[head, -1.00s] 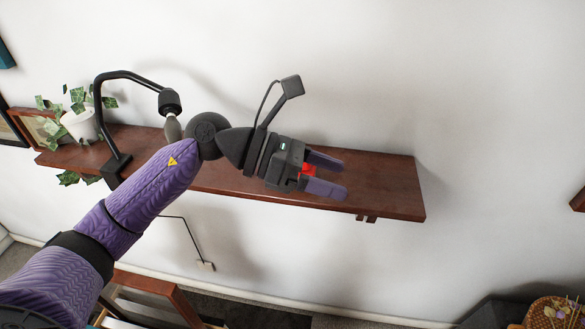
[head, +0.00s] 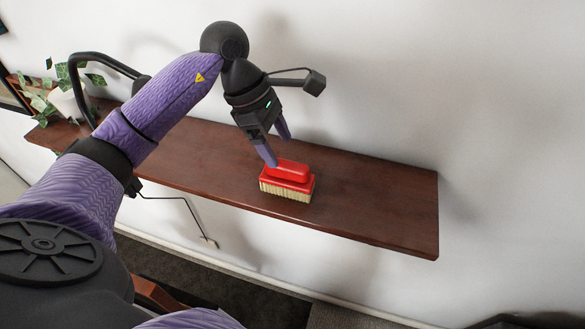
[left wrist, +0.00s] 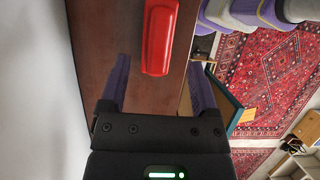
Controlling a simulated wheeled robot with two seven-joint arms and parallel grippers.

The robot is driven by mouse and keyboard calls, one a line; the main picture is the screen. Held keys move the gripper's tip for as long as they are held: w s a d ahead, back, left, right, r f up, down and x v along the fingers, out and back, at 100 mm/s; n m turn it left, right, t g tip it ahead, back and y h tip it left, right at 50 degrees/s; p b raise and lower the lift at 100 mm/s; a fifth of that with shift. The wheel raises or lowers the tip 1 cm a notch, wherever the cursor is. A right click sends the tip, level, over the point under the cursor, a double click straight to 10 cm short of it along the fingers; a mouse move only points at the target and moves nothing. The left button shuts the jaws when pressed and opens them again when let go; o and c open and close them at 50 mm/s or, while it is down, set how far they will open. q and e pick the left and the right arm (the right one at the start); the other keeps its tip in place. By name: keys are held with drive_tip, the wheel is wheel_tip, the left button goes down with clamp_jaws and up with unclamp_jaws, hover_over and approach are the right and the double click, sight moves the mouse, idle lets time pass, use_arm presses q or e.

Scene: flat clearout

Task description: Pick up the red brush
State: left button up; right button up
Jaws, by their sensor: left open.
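The red brush (head: 288,179) rests on the brown wall shelf (head: 370,205), bristles down, with its red handle on top and pale bristles facing the front. My left gripper (head: 277,148) is open just above and behind-left of the brush, its purple fingers pointing down toward it. In the left wrist view the red brush (left wrist: 158,38) lies ahead of the open left gripper (left wrist: 160,85), beyond the fingertips and not between them. My right gripper is not in view.
A white wall (head: 480,100) is close behind. A patterned rug (left wrist: 280,85) shows below.

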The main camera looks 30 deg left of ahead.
sight(285, 163)
use_arm(q)
drive_tip(key=p+x, duration=0.1)
drive_tip(key=x, duration=0.5)
drive_tip(key=shift+a, duration=0.15)
clamp_jaws()
